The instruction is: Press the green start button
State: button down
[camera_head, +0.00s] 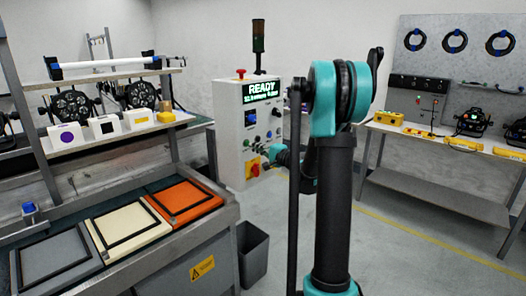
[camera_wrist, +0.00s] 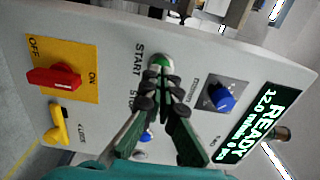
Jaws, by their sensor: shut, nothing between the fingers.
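The green start button (camera_wrist: 160,59) is on the grey control panel (camera_wrist: 110,40), beside the START label, in the wrist view. My gripper (camera_wrist: 160,76) is shut and empty, its fingertips right at the lower edge of the button and overlapping part of it. I cannot tell whether they touch it. In the head view, the control cabinet (camera_head: 229,150) stands at the back with its display (camera_head: 262,89) reading READY.
Near the button are a blue knob (camera_wrist: 221,98), a red OFF/ON switch (camera_wrist: 55,78), a yellow handle (camera_wrist: 57,124) and a READY display (camera_wrist: 254,125). A bench with coloured panels (camera_head: 184,202) stands left, a bin (camera_head: 253,254) below the cabinet, and another table (camera_head: 440,190) right.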

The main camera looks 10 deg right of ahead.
aim_at(248, 143)
jog(key=shift+w+a, duration=0.4)
jog(key=shift+w, duration=0.15)
jog(key=shift+w+a, duration=0.35)
jog(key=shift+w, duration=0.1)
jog(key=shift+w+r, duration=0.15)
jog(key=shift+w, duration=0.1)
jog(key=shift+a, duration=0.1)
jog(key=shift+s, duration=0.1)
